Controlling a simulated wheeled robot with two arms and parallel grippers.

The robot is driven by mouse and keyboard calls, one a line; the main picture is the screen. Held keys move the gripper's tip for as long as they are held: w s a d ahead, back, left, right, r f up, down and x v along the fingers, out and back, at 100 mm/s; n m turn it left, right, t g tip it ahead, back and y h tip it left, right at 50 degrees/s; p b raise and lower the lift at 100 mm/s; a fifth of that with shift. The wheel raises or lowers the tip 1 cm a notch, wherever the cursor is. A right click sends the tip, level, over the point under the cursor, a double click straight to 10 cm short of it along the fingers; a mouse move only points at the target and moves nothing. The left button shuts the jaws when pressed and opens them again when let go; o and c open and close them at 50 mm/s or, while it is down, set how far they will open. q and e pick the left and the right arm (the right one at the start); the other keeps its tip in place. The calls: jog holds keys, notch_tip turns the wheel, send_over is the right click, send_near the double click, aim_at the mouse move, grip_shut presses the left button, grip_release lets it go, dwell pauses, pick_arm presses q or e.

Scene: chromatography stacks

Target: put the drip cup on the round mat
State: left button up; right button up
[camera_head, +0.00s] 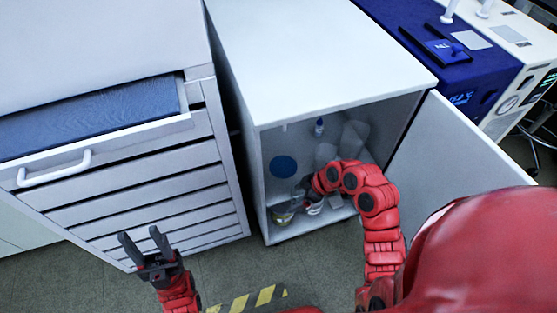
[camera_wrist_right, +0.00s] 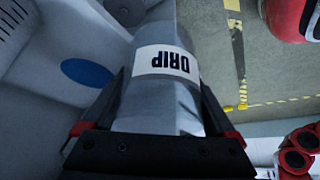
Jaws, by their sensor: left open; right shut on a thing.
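The drip cup (camera_wrist_right: 160,105) is a grey cylinder with a white label reading DRIP. My right gripper (camera_wrist_right: 164,82) is shut on it, with a finger on each side. In the head view this gripper is inside the open cabinet, and my arm partly hides it. The round mat (camera_head: 284,166) is a flat blue disc inside the cabinet, left of my right gripper. It also shows left of the cup in the wrist view (camera_wrist_right: 87,72), apart from the cup. My left gripper (camera_head: 139,233) is open and empty, in front of the drawer unit.
The white cabinet (camera_head: 320,60) has its door (camera_head: 460,150) open to the right. Inside are a yellowish container (camera_head: 283,216), a small white cup (camera_head: 314,208), a blue-capped bottle (camera_head: 319,127) and pale clear shapes. A drawer unit (camera_head: 150,195) with an open top drawer stands left.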

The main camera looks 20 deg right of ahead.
jog(key=w, duration=0.4)
jog(key=w+b, duration=0.1)
jog(key=w, duration=0.4)
jog(key=w+b, duration=0.1)
jog(key=w, duration=0.3)
jog(key=shift+w+a+r, duration=0.1)
jog(key=shift+w+a, duration=0.2)
jog(key=w, duration=0.3)
jog(key=shift+a, duration=0.1)
jog(key=shift+s+f+b, duration=0.1)
jog(key=shift+f+b, duration=0.3)
jog(key=shift+f, duration=0.35)
jog(key=shift+f, duration=0.2)
jog(key=o, duration=1)
jog(key=shift+r, duration=0.1)
